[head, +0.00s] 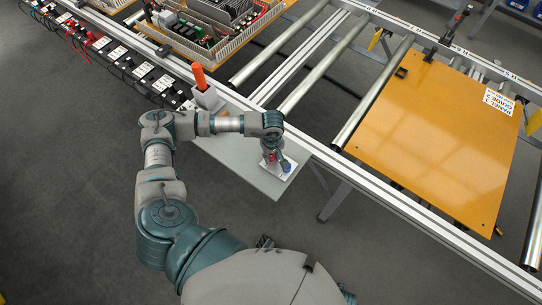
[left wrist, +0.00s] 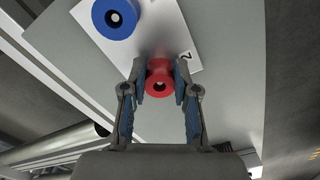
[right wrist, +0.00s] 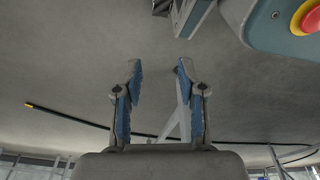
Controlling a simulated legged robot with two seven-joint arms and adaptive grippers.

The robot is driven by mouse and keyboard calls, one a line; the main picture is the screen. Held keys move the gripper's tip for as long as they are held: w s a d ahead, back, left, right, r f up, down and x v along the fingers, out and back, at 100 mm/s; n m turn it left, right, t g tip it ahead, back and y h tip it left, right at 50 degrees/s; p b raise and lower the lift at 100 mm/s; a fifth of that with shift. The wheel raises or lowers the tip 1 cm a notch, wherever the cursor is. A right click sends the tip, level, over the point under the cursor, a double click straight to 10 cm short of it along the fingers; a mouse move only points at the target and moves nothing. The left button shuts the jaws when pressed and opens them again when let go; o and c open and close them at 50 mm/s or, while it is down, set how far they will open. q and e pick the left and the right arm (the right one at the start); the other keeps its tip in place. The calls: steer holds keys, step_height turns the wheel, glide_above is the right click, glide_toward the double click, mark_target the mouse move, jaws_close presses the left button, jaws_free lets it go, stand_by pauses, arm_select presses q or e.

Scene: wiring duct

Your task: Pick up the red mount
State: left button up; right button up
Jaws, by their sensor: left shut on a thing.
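The red mount (left wrist: 159,82) is a small round piece with a hole in its top. In the left wrist view it stands between the fingertips of my left gripper (left wrist: 160,80), which is shut on it at the lower edge of a white card. In the head view the red mount (head: 271,157) is mostly hidden by my left gripper (head: 273,158). A blue mount (left wrist: 117,17) sits on the same card and also shows in the head view (head: 286,166).
The white card (left wrist: 181,42) lies on a grey shelf (head: 240,167) beside the conveyor rail. An orange-handled tool (head: 199,78) stands in a grey holder at the shelf's far left. An orange panel (head: 440,135) lies on the rollers at right. A red button (right wrist: 308,18) shows in the right wrist view.

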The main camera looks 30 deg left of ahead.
arm_select(q)
steer(key=shift+r, duration=0.15)
steer(key=shift+w+d+r, duration=0.1)
steer(key=shift+r, duration=0.25)
step_height(320, 180, up, 2)
steer(key=shift+r, duration=0.15)
steer(key=s+d+r, duration=0.1)
steer(key=s+d, duration=0.1)
steer(key=d, duration=0.5)
steer(key=s+d+b, duration=0.1)
steer(key=s+d, duration=0.2)
steer(key=d, duration=0.5)
steer(key=shift+s+r, duration=0.2)
steer(key=shift+r, duration=0.15)
arm_select(e)
steer(key=shift+w+d+r, duration=0.1)
steer(key=shift+w+r, duration=0.2)
steer(key=shift+r, duration=0.25)
steer(key=shift+w+d+r, duration=0.1)
steer(key=shift+w+r, duration=0.2)
steer(key=shift+r, duration=0.2)
arm_select(q)
steer(key=shift+a, duration=0.1)
arm_select(e)
steer(key=shift+a, duration=0.1)
